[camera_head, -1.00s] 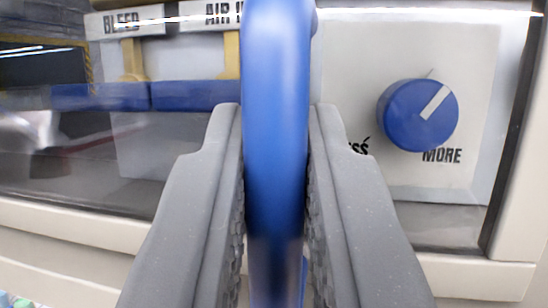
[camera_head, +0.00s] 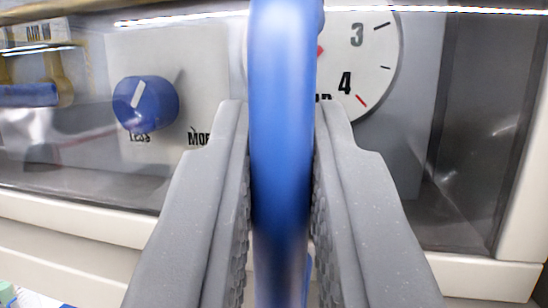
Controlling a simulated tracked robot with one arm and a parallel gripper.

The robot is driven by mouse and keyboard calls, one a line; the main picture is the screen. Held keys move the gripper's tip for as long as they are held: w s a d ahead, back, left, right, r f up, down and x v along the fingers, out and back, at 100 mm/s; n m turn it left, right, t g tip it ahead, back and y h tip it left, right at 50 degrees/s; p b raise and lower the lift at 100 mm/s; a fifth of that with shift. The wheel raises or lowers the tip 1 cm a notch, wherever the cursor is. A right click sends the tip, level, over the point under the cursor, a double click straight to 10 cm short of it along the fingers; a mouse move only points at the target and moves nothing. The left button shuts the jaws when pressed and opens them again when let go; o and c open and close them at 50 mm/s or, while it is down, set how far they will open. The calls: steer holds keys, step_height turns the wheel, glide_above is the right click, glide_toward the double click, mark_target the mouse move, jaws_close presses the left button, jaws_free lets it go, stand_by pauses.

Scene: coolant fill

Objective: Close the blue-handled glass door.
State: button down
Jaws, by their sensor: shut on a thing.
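The blue handle (camera_head: 282,130) stands upright in the middle of the view. My gripper (camera_head: 284,165) is shut on it, with one grey finger on each side. The handle belongs to the glass door (camera_head: 470,140), whose clear pane spans the view. The pale frame edge shows at the right and along the bottom. Behind the pane I see a blue knob, a dial and part of a blue lever. The handle and my fingers hide part of the dial.
Behind the glass, the blue knob (camera_head: 146,104) sits on a pale plate marked LESS and MORE. The white dial (camera_head: 365,60) shows 3 and 4 with red marks. The blue lever (camera_head: 28,95) is at the far left. Small coloured items (camera_head: 10,295) lie at the bottom left.

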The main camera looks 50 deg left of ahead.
steer(key=shift+w+d+r, duration=0.1)
steer(key=shift+d, duration=0.2)
steer(key=c, duration=1.4)
jaws_free()
steer(key=shift+w+d, duration=0.1)
steer(key=shift+d, duration=0.05)
steer(key=shift+c, duration=0.2)
steer(key=b+v, duration=0.6)
steer(key=v, duration=0.7)
steer(key=shift+s+f, duration=0.25)
steer(key=shift+s, duration=0.05)
steer(key=shift+d, duration=0.1)
